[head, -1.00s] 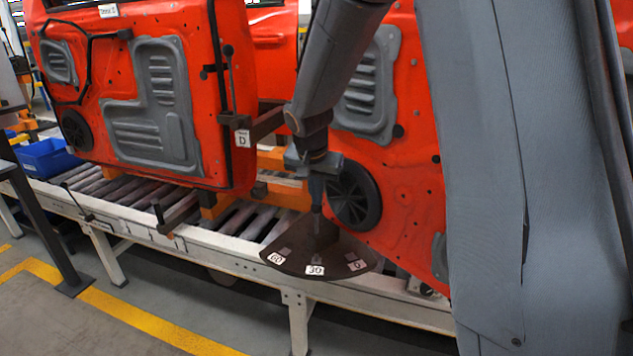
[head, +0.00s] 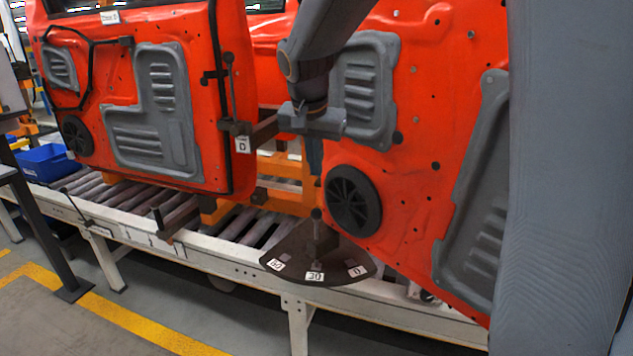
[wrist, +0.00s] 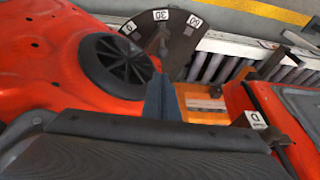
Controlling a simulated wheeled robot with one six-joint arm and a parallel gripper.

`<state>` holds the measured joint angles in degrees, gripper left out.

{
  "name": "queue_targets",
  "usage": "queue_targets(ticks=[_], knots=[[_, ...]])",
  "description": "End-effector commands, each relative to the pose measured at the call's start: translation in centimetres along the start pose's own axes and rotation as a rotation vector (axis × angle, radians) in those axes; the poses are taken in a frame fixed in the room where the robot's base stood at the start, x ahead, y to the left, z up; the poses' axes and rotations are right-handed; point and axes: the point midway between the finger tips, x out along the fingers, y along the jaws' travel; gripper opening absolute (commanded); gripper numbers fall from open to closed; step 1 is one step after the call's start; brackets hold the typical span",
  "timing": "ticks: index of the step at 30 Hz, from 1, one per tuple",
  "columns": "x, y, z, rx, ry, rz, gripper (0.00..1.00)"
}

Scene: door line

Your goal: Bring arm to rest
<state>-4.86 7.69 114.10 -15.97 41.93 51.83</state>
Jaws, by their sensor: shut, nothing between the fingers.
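My gripper (head: 315,158) hangs in front of the gap between two red car doors in the head view, above a dark dial plate (head: 330,268) marked 0, 30 and 60. Its narrow fingers are together and hold nothing. A short lever with a round knob (head: 316,214) stands on the dial plate, below the fingertips and apart from them. In the wrist view my gripper (wrist: 161,85) points toward the dial plate (wrist: 172,50), with the round black speaker (wrist: 118,64) to its left.
The left red door (head: 215,110) carries a clamp with a tag D (head: 243,145) close to my gripper. The right red door (head: 425,110) stands close behind my arm. Both stand on a roller conveyor (head: 230,250). A blue bin (head: 48,163) is at far left.

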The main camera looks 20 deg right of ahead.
Motion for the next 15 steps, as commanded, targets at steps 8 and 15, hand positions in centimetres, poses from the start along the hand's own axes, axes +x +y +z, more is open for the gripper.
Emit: queue_targets(ticks=[8, 15], knots=[[0.3, 1.5, 2.4, -0.073, -0.038, -0.001, 0.00], [5.7, 8.0, 12.8, -0.383, -0.168, -0.042, 0.00]])
